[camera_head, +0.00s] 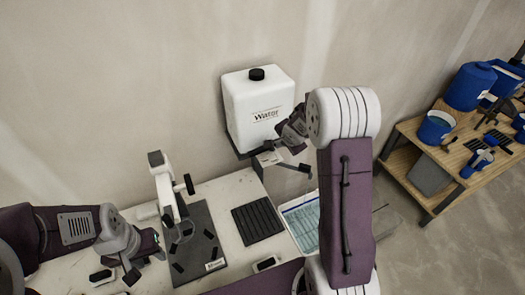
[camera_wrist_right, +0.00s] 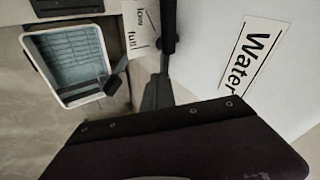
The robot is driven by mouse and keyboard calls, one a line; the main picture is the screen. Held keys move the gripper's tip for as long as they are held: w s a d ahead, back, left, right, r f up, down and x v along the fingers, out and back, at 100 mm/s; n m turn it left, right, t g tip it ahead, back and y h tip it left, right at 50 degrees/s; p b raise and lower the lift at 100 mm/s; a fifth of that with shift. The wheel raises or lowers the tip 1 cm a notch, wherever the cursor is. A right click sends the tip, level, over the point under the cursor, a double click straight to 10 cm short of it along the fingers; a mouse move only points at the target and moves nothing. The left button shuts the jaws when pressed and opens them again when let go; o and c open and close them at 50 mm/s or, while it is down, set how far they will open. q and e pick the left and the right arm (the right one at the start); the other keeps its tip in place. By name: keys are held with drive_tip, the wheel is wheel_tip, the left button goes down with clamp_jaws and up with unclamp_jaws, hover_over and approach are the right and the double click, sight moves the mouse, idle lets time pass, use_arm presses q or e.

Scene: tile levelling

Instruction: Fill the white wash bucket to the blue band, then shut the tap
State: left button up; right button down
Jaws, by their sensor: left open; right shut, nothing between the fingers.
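The white water tank (camera_head: 259,108), with a black cap and a "Water" label, stands on a bracket against the wall. The white wash bucket (camera_head: 284,209) is below it, partly hidden by my right arm. Its pale blue-green, lined inside also shows in the right wrist view, where I see its rim (camera_wrist_right: 104,48). My left gripper (camera_head: 131,268) is open and empty over the table's left part.
A white table (camera_head: 228,190) holds a dark board (camera_head: 197,243) with a white-and-black tool (camera_head: 166,187), and a black ribbed mat (camera_head: 257,219). A wooden bench (camera_head: 408,130) with blue buckets stands at the right. Open floor lies in front of it.

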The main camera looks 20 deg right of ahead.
drive_tip(key=s+a+r+m+t+y, duration=0.15)
drive_tip(key=s+a+y, duration=0.35)
drive_tip(key=s, duration=0.5)
drive_tip(key=h+p, duration=0.1)
drive_tip(key=p, duration=0.1)
approach(257, 152)
drive_tip(key=shift+n+t, duration=0.25)
drive_tip(key=w+f, duration=0.2)
drive_tip(key=f, duration=0.1)
drive_tip(key=w+f, duration=0.1)
drive_tip(key=f, duration=0.1)
drive_tip(key=shift+w+a+f, duration=0.1)
drive_tip(key=shift+a+f, duration=0.1)
drive_tip(key=shift+w+a+f, duration=0.1)
drive_tip(key=shift+w, duration=0.15)
drive_tip(key=shift+w+a+r+p, duration=0.15)
drive_tip(key=shift+w+p, duration=0.2)
drive_tip(key=shift+p, duration=0.2)
drive_tip(key=shift+w+a+r+p, duration=0.15)
drive_tip(key=shift+w+p, duration=0.15)
drive_tip(key=shift+p, duration=0.2)
drive_tip(key=shift+f, duration=0.15)
